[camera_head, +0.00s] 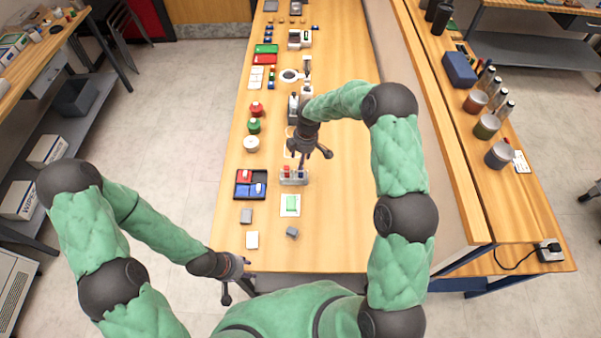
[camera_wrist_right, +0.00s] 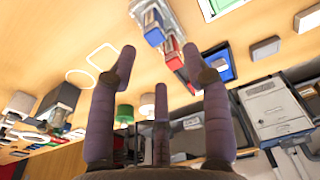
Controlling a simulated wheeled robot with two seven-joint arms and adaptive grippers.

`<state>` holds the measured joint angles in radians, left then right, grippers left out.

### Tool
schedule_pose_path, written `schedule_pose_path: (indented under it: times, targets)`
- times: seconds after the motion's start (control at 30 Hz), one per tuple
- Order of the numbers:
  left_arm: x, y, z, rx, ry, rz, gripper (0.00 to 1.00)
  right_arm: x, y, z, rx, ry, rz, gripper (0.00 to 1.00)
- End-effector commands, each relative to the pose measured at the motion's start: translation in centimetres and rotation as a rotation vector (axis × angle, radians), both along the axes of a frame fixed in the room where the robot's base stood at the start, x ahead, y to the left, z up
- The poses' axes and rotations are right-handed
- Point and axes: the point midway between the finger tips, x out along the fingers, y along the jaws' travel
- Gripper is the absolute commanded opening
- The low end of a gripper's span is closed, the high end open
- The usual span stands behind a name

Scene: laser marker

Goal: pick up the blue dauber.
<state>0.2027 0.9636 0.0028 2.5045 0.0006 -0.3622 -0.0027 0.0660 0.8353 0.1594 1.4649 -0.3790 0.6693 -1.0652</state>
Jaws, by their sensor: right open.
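The blue dauber (camera_head: 300,169) stands in a clear rack (camera_head: 293,180), beside a red dauber (camera_head: 287,169). In the right wrist view the blue dauber (camera_wrist_right: 153,30) is near the top, with the red dauber (camera_wrist_right: 173,52) closer to my fingers. My right gripper (camera_head: 308,158) is open and empty, just beyond and above the rack in the head view. Its spread fingers (camera_wrist_right: 158,60) show in the wrist view, with the daubers past the tips. My left gripper (camera_head: 236,288) looks open and empty, off the near left corner of the table.
A dark tray (camera_head: 250,197) with red and blue boxes lies left of the rack. A white card with a green pad (camera_head: 290,205) lies nearer me. Red and green bottles (camera_head: 254,125) and a white jar (camera_head: 251,144) stand behind the tray. The table's near right is clear.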

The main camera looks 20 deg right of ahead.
Motion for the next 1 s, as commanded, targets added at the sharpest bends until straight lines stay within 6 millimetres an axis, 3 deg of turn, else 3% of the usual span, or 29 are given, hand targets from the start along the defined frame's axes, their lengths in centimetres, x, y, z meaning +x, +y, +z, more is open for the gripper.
schedule_pose_path:
  times: [0.23,0.53,0.87,1.0]
  targets:
    - [0.1,0.0,0.3,0.0,-0.002,0.001,0.4,0.0,0.0,-1.6,0.0,0.001,-0.001,0.49]
    - [0.1,0.0,1.1,0.0,-0.002,0.001,0.4,0.0,-0.1,-5.4,0.001,0.0,0.0,0.49]
    - [0.1,0.0,1.1,0.0,-0.002,0.001,0.4,0.1,-0.1,-6.1,0.0,-0.002,0.0,0.49]
    - [0.1,0.0,1.1,0.0,-0.002,0.001,0.4,0.0,-0.1,-6.1,0.0,-0.002,0.0,0.12]
